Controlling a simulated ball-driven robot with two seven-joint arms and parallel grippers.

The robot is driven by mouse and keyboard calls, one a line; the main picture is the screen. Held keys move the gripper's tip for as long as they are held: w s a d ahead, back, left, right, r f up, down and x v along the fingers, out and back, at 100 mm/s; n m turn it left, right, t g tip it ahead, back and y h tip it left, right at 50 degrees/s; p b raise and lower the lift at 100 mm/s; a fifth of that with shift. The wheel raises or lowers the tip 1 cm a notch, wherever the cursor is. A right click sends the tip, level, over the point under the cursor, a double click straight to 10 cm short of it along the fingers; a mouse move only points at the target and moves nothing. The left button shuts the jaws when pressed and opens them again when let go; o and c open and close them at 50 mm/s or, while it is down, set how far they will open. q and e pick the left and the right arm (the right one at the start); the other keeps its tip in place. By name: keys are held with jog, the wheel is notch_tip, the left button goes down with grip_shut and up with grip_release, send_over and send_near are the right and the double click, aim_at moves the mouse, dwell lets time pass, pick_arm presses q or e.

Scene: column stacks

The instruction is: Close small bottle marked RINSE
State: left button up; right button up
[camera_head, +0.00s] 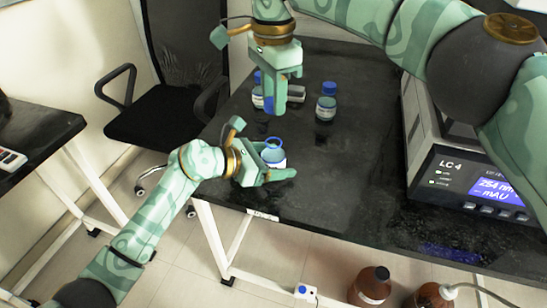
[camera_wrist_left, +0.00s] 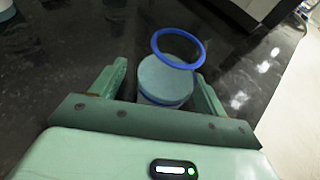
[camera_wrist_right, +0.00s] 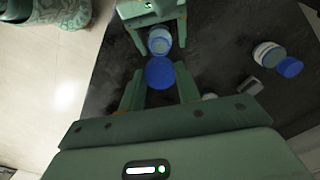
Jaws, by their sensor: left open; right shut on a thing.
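A small uncapped bottle (camera_head: 273,156) with a blue ring at its mouth (camera_wrist_left: 155,46) stands on the black bench. Pale blue liquid shows inside it in the left wrist view (camera_wrist_left: 163,80). Its marking is not readable. My left gripper (camera_head: 277,166) is open, with one finger on each side of the bottle. My right gripper (camera_head: 282,100) is above the bench, farther back than the bottle, shut on a blue screw cap (camera_wrist_right: 159,72). In the right wrist view the open bottle (camera_wrist_right: 159,42) appears just beyond the cap, and the two are apart.
Two blue-capped bottles stand on the bench, one behind my right gripper (camera_head: 257,99) and one to its right (camera_head: 326,107). A small grey block (camera_head: 297,93) lies between them. A grey LC 4 instrument (camera_head: 430,165) stands at the right.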

pick_arm(q)
jog(key=shift+x, duration=0.8)
jog(key=c, duration=1.4)
jog(key=shift+c, duration=0.2)
pick_arm(e)
jog(key=shift+f, duration=2.45)
jog(key=shift+f, duration=0.85)
jog(key=shift+f, duration=0.55)
